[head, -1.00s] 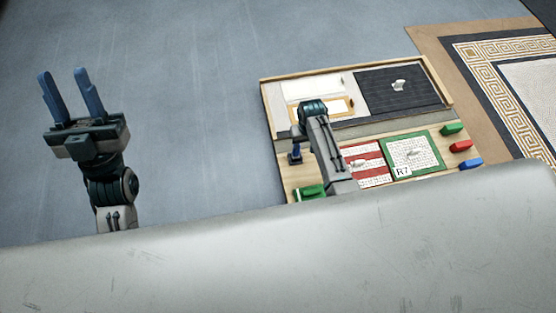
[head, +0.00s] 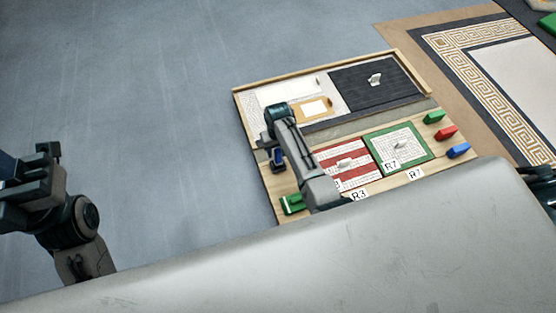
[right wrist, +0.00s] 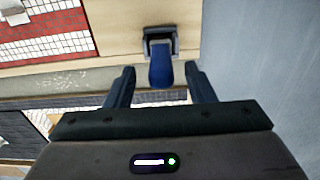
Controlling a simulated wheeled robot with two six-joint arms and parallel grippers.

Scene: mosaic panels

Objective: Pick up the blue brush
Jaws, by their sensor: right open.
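The blue brush (right wrist: 160,68) shows in the right wrist view with its end in a dark square holder (right wrist: 160,40) on the wooden board. My right gripper (right wrist: 160,88) is open, its two fingers on either side of the brush's near end with gaps at both sides. In the head view my right gripper (head: 278,158) is over the left edge of the board; I cannot separate brush from fingers there. My left gripper (head: 12,170) is cut off by the left edge of the head view, so its jaws cannot be judged.
The wooden board (head: 268,185) carries a red-and-white panel (head: 352,180), a green-framed panel (head: 428,155) and a dark panel (head: 350,92). Green (head: 433,117), red (head: 446,132) and blue (head: 458,150) blocks stand at its right. A green piece (head: 292,204) is at lower left.

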